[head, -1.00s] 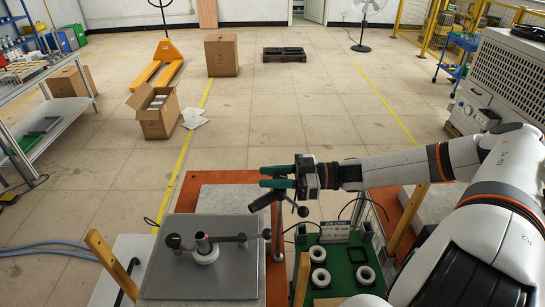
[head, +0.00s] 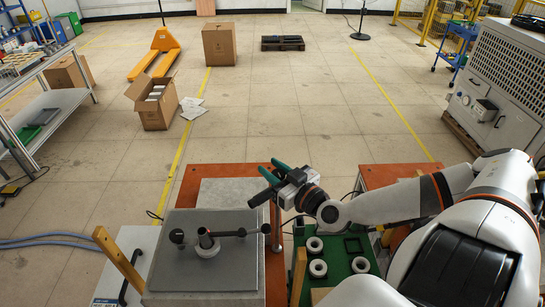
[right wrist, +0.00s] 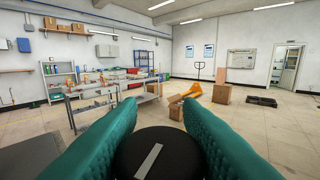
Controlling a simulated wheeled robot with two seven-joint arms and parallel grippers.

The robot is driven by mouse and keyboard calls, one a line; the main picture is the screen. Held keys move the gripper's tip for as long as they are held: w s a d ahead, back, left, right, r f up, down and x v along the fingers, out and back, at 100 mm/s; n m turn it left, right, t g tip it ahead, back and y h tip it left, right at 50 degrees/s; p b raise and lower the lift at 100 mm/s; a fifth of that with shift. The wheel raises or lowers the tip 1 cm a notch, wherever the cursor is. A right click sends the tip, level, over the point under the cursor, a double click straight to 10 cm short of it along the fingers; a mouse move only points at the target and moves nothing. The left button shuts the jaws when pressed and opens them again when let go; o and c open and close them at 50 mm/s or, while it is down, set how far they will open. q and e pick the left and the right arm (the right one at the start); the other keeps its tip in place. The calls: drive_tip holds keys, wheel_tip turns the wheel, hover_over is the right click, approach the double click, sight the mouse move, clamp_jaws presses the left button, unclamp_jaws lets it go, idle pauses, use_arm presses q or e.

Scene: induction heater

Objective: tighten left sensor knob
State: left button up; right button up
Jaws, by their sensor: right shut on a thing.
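My right gripper (head: 268,169) has green fingers pointing up and left, beyond the right side of the grey plate. In the right wrist view, a round black knob (right wrist: 158,158) with a pale bar sits between the green fingers, and they are shut on it. In the head view a dark cylinder (head: 259,198) shows just below the fingers; I cannot tell if it belongs to the held knob. My left gripper is out of view.
Wooden bars (head: 120,262) flank the plate. Cartons, one an open box (head: 153,105), and a yellow pallet truck (head: 157,55) stand farther off on open floor.

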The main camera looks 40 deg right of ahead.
sight(282, 177)
drive_tip(key=shift+d+r+m+h, duration=0.15)
drive_tip(key=shift+m+h, duration=0.85)
drive_tip(key=shift+h, duration=0.6)
drive_tip(key=o, duration=1)
drive_tip(key=shift+c, duration=0.2)
drive_tip(key=shift+s, duration=0.2)
drive_tip(key=s, duration=0.3)
drive_tip(key=s+a+b, duration=0.1)
drive_tip(key=s, duration=0.3)
drive_tip(key=shift+a, duration=0.2)
